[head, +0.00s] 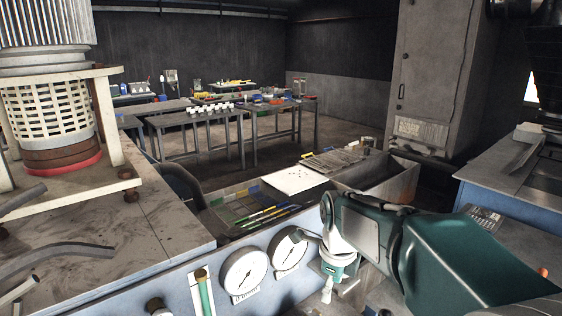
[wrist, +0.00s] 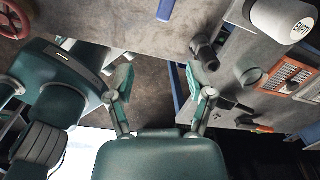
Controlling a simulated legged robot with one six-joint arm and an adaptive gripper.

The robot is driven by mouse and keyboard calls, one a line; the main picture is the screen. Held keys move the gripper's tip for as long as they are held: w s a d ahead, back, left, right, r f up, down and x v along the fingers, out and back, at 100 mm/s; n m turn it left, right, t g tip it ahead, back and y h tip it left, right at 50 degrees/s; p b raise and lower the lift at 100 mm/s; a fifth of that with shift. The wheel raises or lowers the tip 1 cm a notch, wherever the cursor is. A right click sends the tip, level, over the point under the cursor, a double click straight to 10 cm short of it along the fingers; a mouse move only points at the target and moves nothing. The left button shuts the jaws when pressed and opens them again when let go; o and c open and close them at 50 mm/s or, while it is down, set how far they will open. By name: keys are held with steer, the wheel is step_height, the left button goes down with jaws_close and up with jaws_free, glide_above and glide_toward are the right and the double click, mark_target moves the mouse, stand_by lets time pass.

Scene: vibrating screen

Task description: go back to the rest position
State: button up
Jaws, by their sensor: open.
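My green arm reaches in from the lower right in the head view, bent, with its wrist end low near the middle. My gripper (head: 331,286) is small and partly hidden there, in front of the blue-grey panel with gauges. In the wrist view my gripper (wrist: 165,92) has its two teal-padded fingers spread wide apart. It is open and nothing is between the fingers. No object of the task is held.
A trough (head: 385,180) and a white sheet (head: 295,179) lie behind. A grey cabinet (head: 432,75) stands at the back right. In the wrist view a grey bench with a white cylinder (wrist: 283,20) is at right.

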steer(key=s+d+r+n+t, duration=0.1)
steer(key=s+d+n+t, duration=0.1)
steer(key=s+n, duration=0.8)
steer(key=s+d+r+n+t, duration=0.2)
steer(key=s+n, duration=0.8)
steer(key=n, duration=0.4)
steer(key=shift+t, duration=0.4)
steer(key=shift+d, duration=0.1)
